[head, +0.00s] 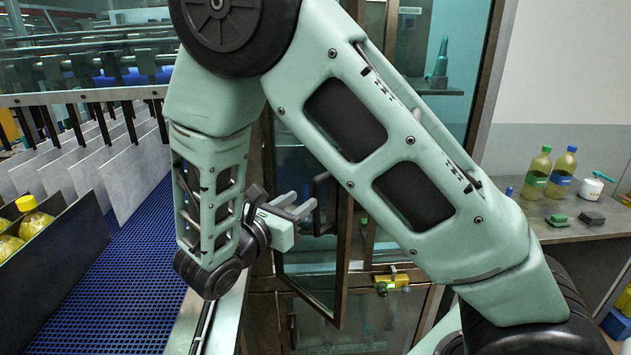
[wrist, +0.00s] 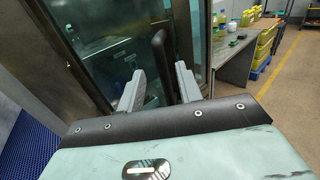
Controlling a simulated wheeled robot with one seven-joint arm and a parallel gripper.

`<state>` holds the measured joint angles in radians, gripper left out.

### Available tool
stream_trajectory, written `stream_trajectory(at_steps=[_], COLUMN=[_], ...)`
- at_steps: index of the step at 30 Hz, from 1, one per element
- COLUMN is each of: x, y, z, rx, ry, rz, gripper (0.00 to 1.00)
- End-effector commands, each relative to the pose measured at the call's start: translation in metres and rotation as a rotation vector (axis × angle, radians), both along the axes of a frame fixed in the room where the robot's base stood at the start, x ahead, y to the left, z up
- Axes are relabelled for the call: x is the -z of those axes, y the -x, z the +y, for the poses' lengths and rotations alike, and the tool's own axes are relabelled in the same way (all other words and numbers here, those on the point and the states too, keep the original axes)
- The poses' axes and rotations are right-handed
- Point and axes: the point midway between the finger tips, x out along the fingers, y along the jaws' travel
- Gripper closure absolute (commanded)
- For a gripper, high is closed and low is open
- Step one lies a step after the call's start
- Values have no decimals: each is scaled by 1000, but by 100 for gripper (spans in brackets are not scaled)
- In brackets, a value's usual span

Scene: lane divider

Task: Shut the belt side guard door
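The guard door (head: 308,268) is a dark-framed glass panel beside the belt, partly hidden behind my arm in the head view. It seems to stand ajar, its lower corner jutting out from the cabinet. Its black bar handle (head: 322,200) is upright. My gripper (head: 300,204) is open, with its grey fingers pointing at the handle. In the wrist view the handle (wrist: 158,58) shows between and beyond the two spread fingers (wrist: 160,88). I see no finger closed on it; whether one touches it I cannot tell.
The blue belt (head: 125,275) runs at left, with white lane dividers (head: 125,185) and yellow bottles (head: 35,224). A yellow fitting (head: 391,281) sits low right of the door. A grey counter (head: 535,222) with bottles stands at right. Open floor (wrist: 275,120) shows in the wrist view.

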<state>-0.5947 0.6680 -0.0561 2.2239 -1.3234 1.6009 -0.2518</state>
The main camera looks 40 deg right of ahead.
Motion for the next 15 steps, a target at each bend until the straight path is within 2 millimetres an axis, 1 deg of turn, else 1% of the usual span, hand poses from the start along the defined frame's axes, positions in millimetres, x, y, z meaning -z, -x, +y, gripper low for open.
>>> stream_trajectory(at_steps=[1,6,9,12,15], x=[-4,-4,-3,-2,-1], y=[-2,-11,-16,-18,-20], z=[-11,-41,-53,-61,-65], rx=[5,4,3,2,0], ry=[1,1,-1,-1,-1], rz=[2,2,1,0,0], gripper=[65,65,65,65,65])
